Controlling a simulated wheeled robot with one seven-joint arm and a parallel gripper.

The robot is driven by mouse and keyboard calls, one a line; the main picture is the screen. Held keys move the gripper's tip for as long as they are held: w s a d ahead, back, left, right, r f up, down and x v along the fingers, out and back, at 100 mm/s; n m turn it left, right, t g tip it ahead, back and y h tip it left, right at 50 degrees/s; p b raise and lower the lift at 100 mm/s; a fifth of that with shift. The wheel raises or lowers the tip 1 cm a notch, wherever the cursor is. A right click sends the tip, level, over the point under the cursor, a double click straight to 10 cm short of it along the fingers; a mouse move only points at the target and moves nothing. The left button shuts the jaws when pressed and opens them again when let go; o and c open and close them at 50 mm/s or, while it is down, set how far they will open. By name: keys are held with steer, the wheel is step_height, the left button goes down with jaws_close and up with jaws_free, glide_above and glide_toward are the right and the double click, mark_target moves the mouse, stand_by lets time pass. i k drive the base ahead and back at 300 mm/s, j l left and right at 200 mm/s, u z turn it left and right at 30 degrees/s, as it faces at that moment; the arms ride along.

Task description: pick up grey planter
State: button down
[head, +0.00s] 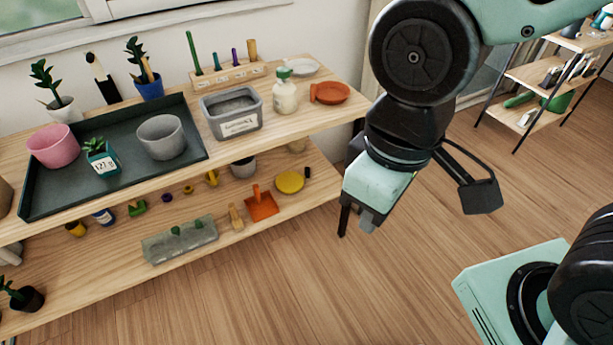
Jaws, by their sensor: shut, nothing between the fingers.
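A round grey planter (161,138) stands upright and looks empty on the dark tray (195,150) on the top shelf. A smaller grey pot (243,167) sits on the lower shelf, partly hidden by the top board. A grey rectangular tub (233,124) with a label stands right of the tray. My gripper (356,226) points downward to the right of the shelf unit, over the floor, apart from all the pots. It is shut and empty.
A pink pot (54,147) and a teal pot with a plant (102,161) share the tray. A white bottle (285,94) and a terracotta dish (330,93) stand at the right of the top shelf (287,122). The floor (300,270) in front is clear.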

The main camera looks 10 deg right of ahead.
mark_target(163, 136)
steer(key=i+j+u, duration=0.25)
steer(key=j, duration=0.3)
steer(key=i+j+u, duration=0.25)
steer(key=i+j, duration=0.2)
steer(key=i, duration=0.05)
